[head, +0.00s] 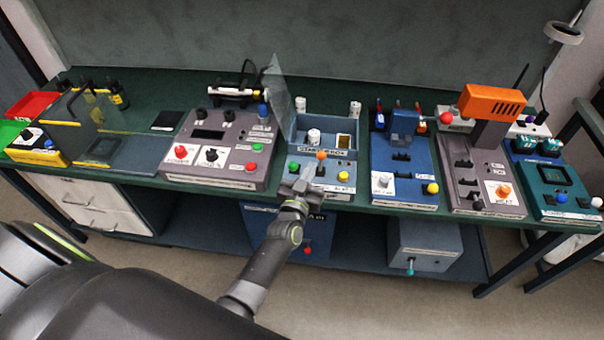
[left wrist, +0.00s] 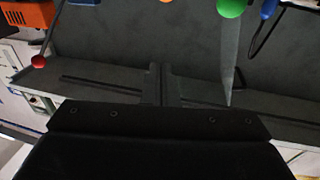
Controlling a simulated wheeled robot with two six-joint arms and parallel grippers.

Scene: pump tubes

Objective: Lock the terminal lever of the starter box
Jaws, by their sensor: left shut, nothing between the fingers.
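The starter box (head: 329,170) is a blue-grey box in the middle of the bench in the head view, with its clear lid (head: 275,85) raised. A lever with an orange knob (head: 321,155) stands at its front panel, beside a green knob (head: 294,166) and a yellow knob (head: 343,176). I cannot tell for sure which one is the terminal lever. My left gripper (head: 303,178) is shut and empty, over the front left of the panel near the green knob; it hides part of the panel. In the left wrist view a green ball (left wrist: 231,8) shows at the top edge. My right gripper is not in view.
A grey control panel (head: 215,150) stands left of the starter box and a blue unit (head: 402,165) stands right. Further right is a unit with an orange head (head: 491,103) and a red ball (head: 446,117). The floor in front of the bench is clear.

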